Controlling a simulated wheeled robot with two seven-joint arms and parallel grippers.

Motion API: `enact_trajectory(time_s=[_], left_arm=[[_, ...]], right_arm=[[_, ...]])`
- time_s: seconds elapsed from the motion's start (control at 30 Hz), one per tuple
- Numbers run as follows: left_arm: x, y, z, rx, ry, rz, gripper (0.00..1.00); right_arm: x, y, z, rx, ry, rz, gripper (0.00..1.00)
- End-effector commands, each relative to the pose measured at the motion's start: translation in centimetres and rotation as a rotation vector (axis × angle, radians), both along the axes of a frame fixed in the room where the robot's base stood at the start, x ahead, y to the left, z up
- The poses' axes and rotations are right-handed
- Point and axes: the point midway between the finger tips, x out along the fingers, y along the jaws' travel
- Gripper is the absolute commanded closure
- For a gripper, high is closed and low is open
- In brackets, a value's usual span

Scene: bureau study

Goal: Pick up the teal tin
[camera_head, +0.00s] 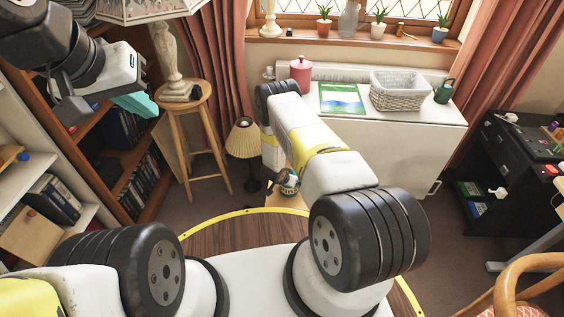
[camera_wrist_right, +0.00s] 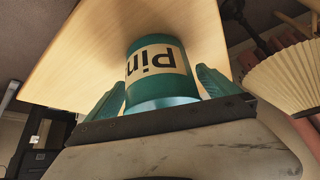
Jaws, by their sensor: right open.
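The teal tin (camera_wrist_right: 158,88) has a cream label with dark letters reading "pin". In the right wrist view it stands on a light wooden top (camera_wrist_right: 80,60). My right gripper (camera_wrist_right: 158,94) is open, with one teal finger on each side of the tin; whether either touches it is unclear. In the head view my right arm hides most of that spot; a small roundish object (camera_head: 288,182) shows there, not clear enough to name. My left gripper (camera_head: 135,103) is at upper left, before the bookcase; its jaw gap is not clear.
A pleated lampshade (camera_head: 242,138) stands left of my right arm and also shows in the right wrist view (camera_wrist_right: 285,80). A wooden stool (camera_head: 187,100) bears a large lamp. A white cabinet (camera_head: 400,140) holds a pink canister (camera_head: 301,75), basket (camera_head: 400,98) and watering can (camera_head: 444,92).

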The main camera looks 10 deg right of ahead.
Motion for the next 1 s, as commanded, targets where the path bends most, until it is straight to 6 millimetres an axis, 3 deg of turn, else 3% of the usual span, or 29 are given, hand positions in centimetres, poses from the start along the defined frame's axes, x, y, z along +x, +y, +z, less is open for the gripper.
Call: enact_trajectory(time_s=[0.23, 0.53, 1.0], left_arm=[[0.0, 0.0, 0.0, 0.000, 0.000, 0.000, 1.00], [0.0, 0.0, 0.0, 0.000, 0.000, 0.000, 1.00], [0.0, 0.0, 0.0, 0.000, 0.000, 0.000, 1.00]], right_arm=[[0.1, 0.0, -0.1, 0.000, 0.000, 0.001, 0.02], [0.1, 0.0, -0.1, 0.000, 0.000, 0.001, 0.61], [0.2, 0.0, 1.0, 0.000, -0.001, 0.002, 0.62]])
